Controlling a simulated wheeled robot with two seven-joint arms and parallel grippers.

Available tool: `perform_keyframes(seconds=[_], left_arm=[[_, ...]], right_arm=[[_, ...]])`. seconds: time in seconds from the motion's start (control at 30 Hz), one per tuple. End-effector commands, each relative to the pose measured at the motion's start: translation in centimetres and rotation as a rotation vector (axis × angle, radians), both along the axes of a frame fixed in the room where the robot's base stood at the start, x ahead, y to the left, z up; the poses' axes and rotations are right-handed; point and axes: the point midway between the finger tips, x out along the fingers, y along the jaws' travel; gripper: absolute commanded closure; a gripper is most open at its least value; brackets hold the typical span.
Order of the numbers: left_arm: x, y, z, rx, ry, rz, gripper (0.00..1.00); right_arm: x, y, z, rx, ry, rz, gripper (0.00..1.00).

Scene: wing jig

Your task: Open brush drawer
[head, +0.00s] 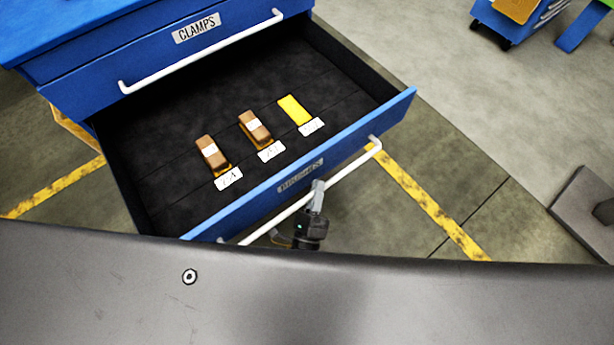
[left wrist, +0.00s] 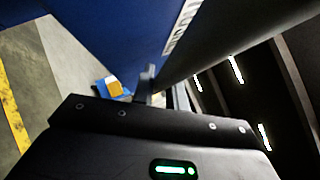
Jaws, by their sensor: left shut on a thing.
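The brush drawer (head: 215,222) is pulled well out of the blue cabinet in the head view. Its label (head: 300,176) is on the front panel. Its white bar handle (head: 340,181) runs along that panel. My left gripper (head: 317,192) is shut on the handle near its middle. In the left wrist view, the fingers (left wrist: 147,88) are at the bar, which shows large and dark. Inside the drawer lie two brown brushes (head: 212,155) (head: 255,129) and a yellow piece (head: 294,109), with white tags beside them. My right gripper is not in view.
The clamps drawer (head: 165,68) above is shut, with its own white handle (head: 205,54). Yellow floor lines (head: 430,205) run on both sides of the cabinet. A blue cart (head: 515,20) stands at the far right. A grey base (head: 585,205) is at the right edge.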

Motion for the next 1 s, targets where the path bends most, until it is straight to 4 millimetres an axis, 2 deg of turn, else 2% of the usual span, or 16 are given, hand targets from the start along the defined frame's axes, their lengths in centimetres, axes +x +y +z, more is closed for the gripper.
perform_keyframes(seconds=[0.53,0.57,0.7,1.0], left_arm=[[-0.64,-0.53,-0.01,0.0,-0.001,0.001,1.0],[-0.64,-0.52,-0.01,0.0,-0.001,0.001,0.82],[-0.63,-0.5,-0.01,0.0,-0.001,0.001,0.64],[-0.8,-0.49,-0.13,0.001,0.001,0.001,0.64]], right_arm=[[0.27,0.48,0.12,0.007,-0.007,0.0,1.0],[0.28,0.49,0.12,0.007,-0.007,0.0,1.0],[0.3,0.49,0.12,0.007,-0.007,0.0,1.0],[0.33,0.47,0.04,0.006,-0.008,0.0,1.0]])
